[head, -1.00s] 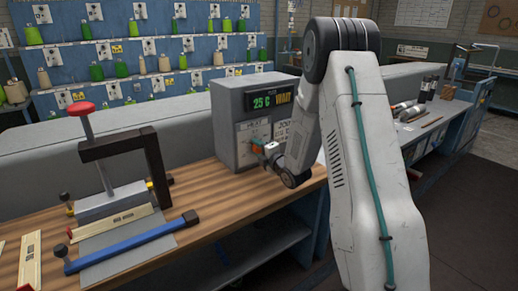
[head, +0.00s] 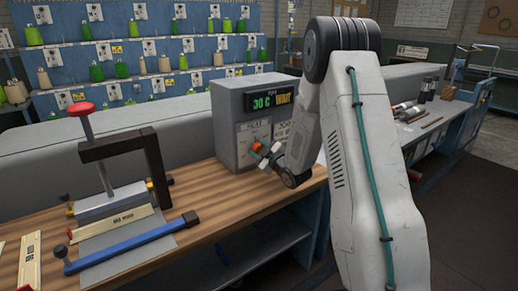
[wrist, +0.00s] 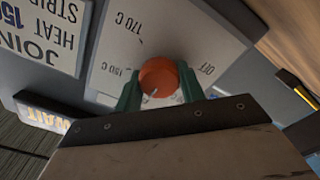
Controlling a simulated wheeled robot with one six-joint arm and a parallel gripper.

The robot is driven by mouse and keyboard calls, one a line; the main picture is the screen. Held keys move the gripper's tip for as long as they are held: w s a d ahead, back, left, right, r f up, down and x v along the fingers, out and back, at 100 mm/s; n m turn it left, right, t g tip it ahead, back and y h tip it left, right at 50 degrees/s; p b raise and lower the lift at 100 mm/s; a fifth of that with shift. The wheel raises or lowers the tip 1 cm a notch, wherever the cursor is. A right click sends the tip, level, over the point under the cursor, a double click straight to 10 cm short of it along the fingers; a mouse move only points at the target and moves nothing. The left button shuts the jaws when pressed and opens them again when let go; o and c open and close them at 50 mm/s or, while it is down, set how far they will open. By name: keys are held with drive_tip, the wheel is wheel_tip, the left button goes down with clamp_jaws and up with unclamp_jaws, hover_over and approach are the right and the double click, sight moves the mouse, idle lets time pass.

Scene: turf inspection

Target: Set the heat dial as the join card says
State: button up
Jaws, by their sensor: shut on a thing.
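The orange heat dial (wrist: 157,77) sits on a white scale plate (wrist: 185,35) marked OFF, 150 C and 170 C. My gripper (wrist: 158,84) is shut on the dial, with one green finger on each side. A pale pointer mark on the dial faces the lower left in the wrist view; which label it meets is unclear. The join card (wrist: 42,33), partly cut off, shows JOIN, HEAT, a number starting with 15, and STRIP. In the head view the grey heater box (head: 228,110) has a display (head: 271,100) reading 30 C WAIT; my wrist partly covers its front.
A press with a red knob (head: 85,109) and a black clamp frame (head: 125,150) stand left on the wooden bench (head: 215,205). A blue bar (head: 130,245) lies in front. Wooden strips lie nearby. Bare bench top separates the clamp and the box.

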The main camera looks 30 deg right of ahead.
drive_tip(key=m, duration=0.5)
drive_tip(key=shift+r, duration=0.25)
drive_tip(key=m, duration=0.5)
drive_tip(key=shift+w+d, duration=0.1)
drive_tip(key=shift+d, duration=0.05)
drive_tip(key=shift+r+m, duration=0.1)
drive_tip(key=shift+m, duration=0.4)
drive_tip(key=o, duration=1)
drive_tip(key=s, duration=0.8)
drive_tip(key=shift+d, duration=0.15)
